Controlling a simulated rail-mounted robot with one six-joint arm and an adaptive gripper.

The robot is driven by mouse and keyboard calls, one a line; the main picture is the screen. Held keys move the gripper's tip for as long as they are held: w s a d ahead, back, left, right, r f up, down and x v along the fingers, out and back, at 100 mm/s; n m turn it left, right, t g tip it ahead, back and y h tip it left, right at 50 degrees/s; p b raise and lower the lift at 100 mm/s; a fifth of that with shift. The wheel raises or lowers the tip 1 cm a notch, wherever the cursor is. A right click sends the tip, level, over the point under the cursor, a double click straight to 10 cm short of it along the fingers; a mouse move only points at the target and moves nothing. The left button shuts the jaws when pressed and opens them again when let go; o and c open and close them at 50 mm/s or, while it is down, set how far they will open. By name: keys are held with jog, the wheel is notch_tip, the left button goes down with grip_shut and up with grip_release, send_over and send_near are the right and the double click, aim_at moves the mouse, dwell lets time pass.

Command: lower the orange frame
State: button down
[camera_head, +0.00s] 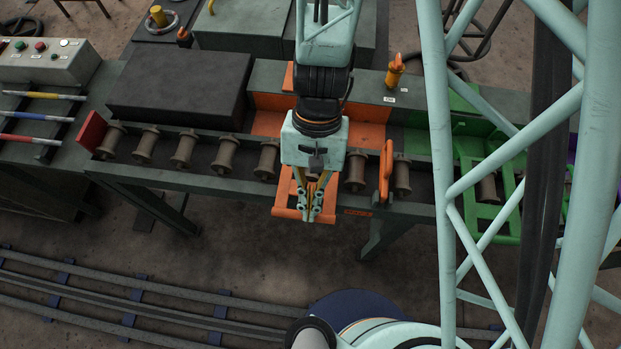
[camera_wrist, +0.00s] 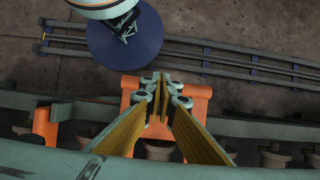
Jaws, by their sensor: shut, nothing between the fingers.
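The orange frame (camera_head: 284,196) reaches out over the front edge of the roller bench, below my gripper. My gripper (camera_head: 312,216) points down at its front part, with the fingertips together and nothing between them. In the wrist view the orange frame (camera_wrist: 196,91) shows on both sides of my shut fingers (camera_wrist: 163,85). My fingers hide the middle of the frame. I cannot tell whether the fingertips touch it. The arm hides part of the orange panel (camera_head: 368,134) behind the rollers.
An upright orange handle (camera_head: 386,170) stands right of my gripper. A green frame (camera_head: 490,180) is farther right. Rollers (camera_head: 183,150) line the bench, with a dark block (camera_head: 180,85) behind them. A control box (camera_head: 45,60) is at far left. Rails (camera_head: 130,305) cross the floor in front.

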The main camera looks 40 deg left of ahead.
jog(key=shift+s+d+f, duration=0.1)
jog(key=shift+d+f, duration=0.05)
jog(key=shift+f, duration=0.2)
jog(key=shift+r, duration=0.15)
dwell(0.3)
notch_tip(320, 180, up, 14)
jog(key=p, duration=0.4)
jog(key=shift+a, duration=0.3)
dwell(0.6)
jog(key=shift+f, duration=0.2)
dwell(0.4)
